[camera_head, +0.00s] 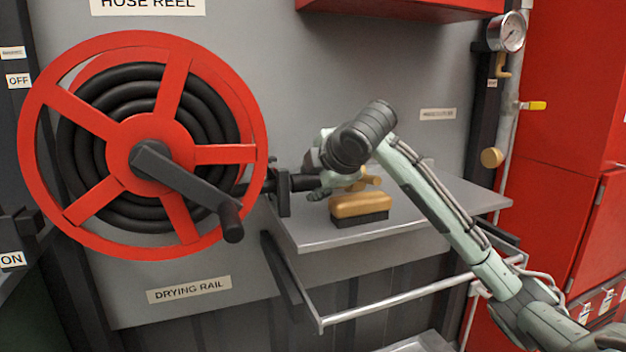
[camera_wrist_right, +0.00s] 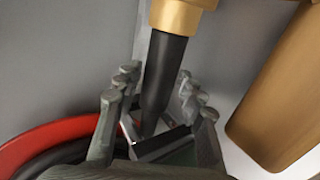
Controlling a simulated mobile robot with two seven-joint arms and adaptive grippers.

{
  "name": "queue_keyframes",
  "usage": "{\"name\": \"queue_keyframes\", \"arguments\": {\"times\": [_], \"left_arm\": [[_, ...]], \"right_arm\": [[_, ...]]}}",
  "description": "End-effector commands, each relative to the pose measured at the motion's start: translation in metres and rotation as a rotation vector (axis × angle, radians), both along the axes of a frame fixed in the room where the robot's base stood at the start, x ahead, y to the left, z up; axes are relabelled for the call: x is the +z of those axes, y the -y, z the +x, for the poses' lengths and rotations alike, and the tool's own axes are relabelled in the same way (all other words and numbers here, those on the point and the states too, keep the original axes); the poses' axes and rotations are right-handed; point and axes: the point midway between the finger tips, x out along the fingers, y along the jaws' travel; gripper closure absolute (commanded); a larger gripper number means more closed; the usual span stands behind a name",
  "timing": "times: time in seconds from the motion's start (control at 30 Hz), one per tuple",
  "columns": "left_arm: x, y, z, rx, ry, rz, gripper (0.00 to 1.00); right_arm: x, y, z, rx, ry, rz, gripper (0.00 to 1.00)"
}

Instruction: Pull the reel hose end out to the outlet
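The red hose reel (camera_head: 240,105) carries coiled black hose (camera_head: 85,140) at the left in the head view. The black hose end (camera_head: 303,184) sticks out through a dark guide (camera_head: 284,192) beside the reel and has a brass coupling (camera_head: 373,181). My right gripper (camera_head: 324,184) is at this hose end, just left of the coupling. In the right wrist view, the hose end (camera_wrist_right: 168,65) lies between the fingers of my right gripper (camera_wrist_right: 157,88), with gaps at its sides; the gripper looks open. A brass fitting (camera_head: 492,157) on the right-hand pipe may be the outlet. My left gripper is out of view.
A wood-backed brush (camera_head: 360,205) lies on the grey shelf (camera_head: 430,210), close below the hose end. A metal drying rail (camera_head: 400,298) juts out under the shelf. A gauge (camera_head: 506,32) and yellow-handled valve (camera_head: 533,105) are on the right-hand pipe, beside red cabinets (camera_head: 575,90).

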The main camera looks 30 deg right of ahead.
Motion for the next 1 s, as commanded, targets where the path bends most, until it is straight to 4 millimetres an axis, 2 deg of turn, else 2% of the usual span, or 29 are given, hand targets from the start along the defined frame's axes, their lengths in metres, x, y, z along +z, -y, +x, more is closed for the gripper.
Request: {"name": "queue_keyframes", "arguments": {"times": [0.03, 0.3, 0.67, 0.77, 0.87, 1.0], "left_arm": [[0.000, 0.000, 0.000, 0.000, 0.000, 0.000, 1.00], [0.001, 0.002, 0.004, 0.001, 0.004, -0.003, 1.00], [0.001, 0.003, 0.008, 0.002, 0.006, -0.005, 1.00], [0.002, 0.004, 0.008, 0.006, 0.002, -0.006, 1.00], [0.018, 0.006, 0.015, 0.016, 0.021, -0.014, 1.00], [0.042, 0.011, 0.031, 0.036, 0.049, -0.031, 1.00]], "right_arm": [[0.000, 0.000, 0.000, 0.000, 0.000, 0.000, 0.69], [0.000, 0.000, 0.000, 0.000, 0.000, 0.000, 1.00], [-0.001, 0.006, -0.002, -0.002, -0.003, -0.002, 1.00], [-0.001, 0.019, -0.003, -0.004, -0.003, -0.002, 1.00], [-0.002, 0.040, -0.007, -0.008, -0.003, -0.006, 1.00], [-0.004, 0.081, -0.011, -0.012, -0.006, -0.007, 1.00]]}}
